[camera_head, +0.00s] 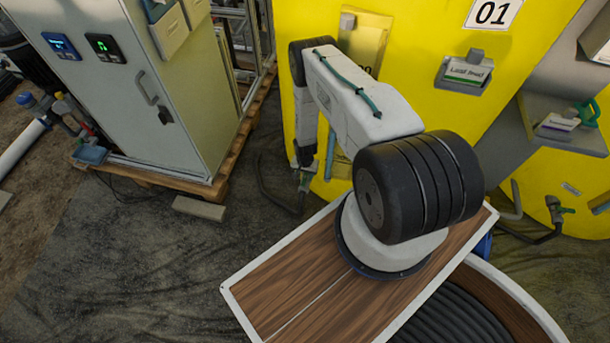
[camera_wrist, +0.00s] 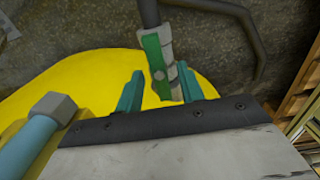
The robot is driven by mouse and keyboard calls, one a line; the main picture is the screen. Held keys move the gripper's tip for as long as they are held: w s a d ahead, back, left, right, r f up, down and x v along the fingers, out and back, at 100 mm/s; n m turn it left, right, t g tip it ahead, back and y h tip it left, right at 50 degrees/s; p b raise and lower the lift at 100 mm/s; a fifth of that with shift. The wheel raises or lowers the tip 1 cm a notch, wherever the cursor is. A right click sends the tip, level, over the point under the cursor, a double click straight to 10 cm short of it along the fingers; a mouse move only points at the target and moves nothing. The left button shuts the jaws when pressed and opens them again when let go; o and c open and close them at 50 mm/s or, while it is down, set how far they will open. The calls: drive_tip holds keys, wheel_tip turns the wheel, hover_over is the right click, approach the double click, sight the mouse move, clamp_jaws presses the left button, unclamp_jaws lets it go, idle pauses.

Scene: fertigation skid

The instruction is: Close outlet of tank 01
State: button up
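Tank 01 (camera_head: 420,60) is yellow, with its number plate (camera_head: 492,13) high on its front. Its outlet valve (camera_head: 303,182) sits low at the tank's left side in the head view, partly hidden by my arm, with a dark hose (camera_head: 275,198) running from it. In the wrist view the valve has a green handle (camera_wrist: 153,56) lying along the grey pipe body. My gripper (camera_wrist: 160,88) is open, its two teal fingers apart. The valve's lower end shows between and just beyond the fingertips. Whether they touch it I cannot tell.
A grey control cabinet (camera_head: 165,90) stands on a wooden pallet at the left. Another yellow tank with a valve (camera_head: 556,208) and hose is at the right. Shelf boxes (camera_head: 466,72) stick out from tank 01. Dark floor (camera_head: 120,255) lies open at lower left.

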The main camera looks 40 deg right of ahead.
drive_tip(key=shift+c, duration=0.4)
clamp_jaws()
drive_tip(key=shift+m, duration=0.4)
drive_tip(key=m, duration=0.3)
drive_tip(key=shift+m, duration=0.3)
drive_tip(key=m, duration=0.4)
drive_tip(key=shift+m, duration=0.3)
drive_tip(key=m, duration=0.4)
drive_tip(key=shift+m, duration=2.5)
